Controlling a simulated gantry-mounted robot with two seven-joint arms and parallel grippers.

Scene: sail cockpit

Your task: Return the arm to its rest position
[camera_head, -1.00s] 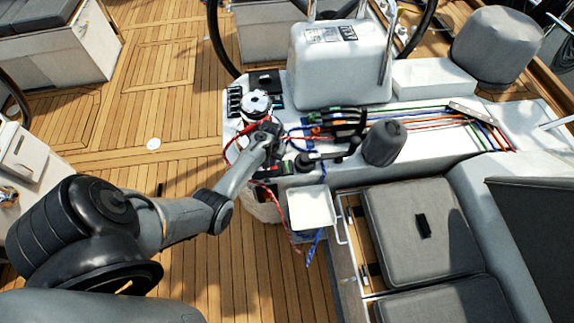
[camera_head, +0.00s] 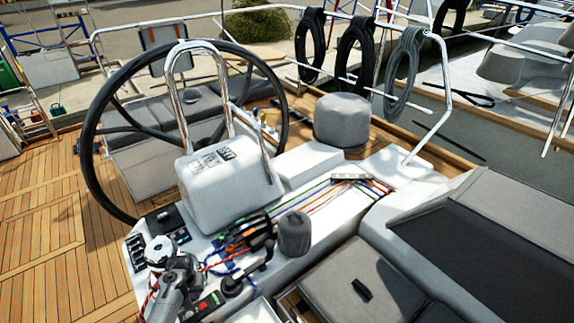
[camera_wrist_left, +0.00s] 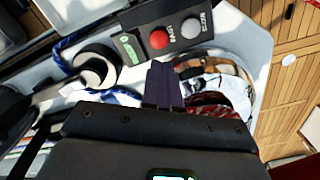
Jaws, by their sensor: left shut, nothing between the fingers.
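My left gripper (camera_head: 182,262) is low in the head view, just beside the white-topped winch (camera_head: 159,250) on the cockpit console. My left forearm comes up from the bottom edge; the rest of that arm is out of frame. In the left wrist view the gripper's dark fingers (camera_wrist_left: 163,84) are together and empty. They show in front of a panel with a red button (camera_wrist_left: 158,40) and a grey button (camera_wrist_left: 191,28). I cannot tell whether they touch anything. My right gripper is not in view.
A white console housing (camera_head: 228,185) with a steel rail and a large black wheel (camera_head: 88,130) stand behind the gripper. Coloured lines (camera_head: 310,208) and a grey covered winch (camera_head: 293,234) are to the right. Open teak deck (camera_head: 45,240) lies left.

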